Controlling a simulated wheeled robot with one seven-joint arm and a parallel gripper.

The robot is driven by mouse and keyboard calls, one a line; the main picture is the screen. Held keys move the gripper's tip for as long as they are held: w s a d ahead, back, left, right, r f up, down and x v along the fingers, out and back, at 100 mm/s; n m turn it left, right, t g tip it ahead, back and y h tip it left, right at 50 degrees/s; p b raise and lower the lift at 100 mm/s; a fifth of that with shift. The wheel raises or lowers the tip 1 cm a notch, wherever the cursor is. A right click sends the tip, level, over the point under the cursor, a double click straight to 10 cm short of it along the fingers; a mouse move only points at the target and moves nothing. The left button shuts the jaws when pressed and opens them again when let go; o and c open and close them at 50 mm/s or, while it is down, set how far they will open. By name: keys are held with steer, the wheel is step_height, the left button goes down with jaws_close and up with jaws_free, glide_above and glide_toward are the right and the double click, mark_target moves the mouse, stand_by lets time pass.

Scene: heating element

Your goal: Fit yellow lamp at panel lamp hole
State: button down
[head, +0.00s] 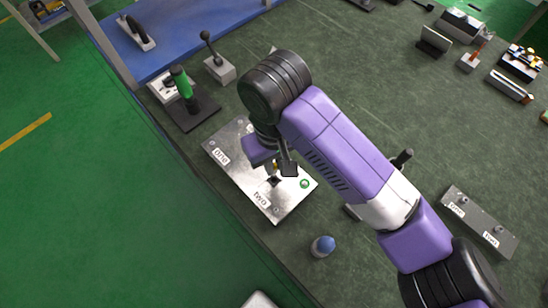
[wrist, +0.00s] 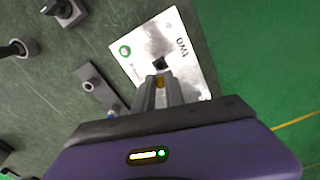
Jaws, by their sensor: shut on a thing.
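My gripper (head: 280,169) is over the near part of a silvery metal panel (head: 236,168), shut on the small yellow lamp (head: 273,167). In the wrist view the yellow lamp (wrist: 160,83) shows between the two grey fingers (wrist: 160,90), partly hidden by them. Just beyond the fingertips is a dark square spot (wrist: 160,62) on the panel (wrist: 182,38); I cannot tell whether it is the lamp hole. A green ring (wrist: 125,51) sits beside it. I cannot tell whether the lamp touches the panel.
A green-handled device (head: 185,90) and a lever on a grey block (head: 216,63) stand beyond the panel. A grey labelled bar (head: 478,220) lies at right. The table's edge runs close along the panel's left side.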

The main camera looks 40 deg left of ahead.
mark_target(275, 166)
steer(key=shift+f+b, duration=0.75)
steer(key=shift+f, duration=1.15)
steer(key=shift+p, duration=1.15)
steer(key=shift+f+b, duration=0.65)
steer(key=shift+f, duration=1.15)
stand_by(0.5)
steer(key=c, duration=1.3)
jaws_free()
steer(key=shift+r, duration=3.95)
steer(key=shift+a, duration=0.1)
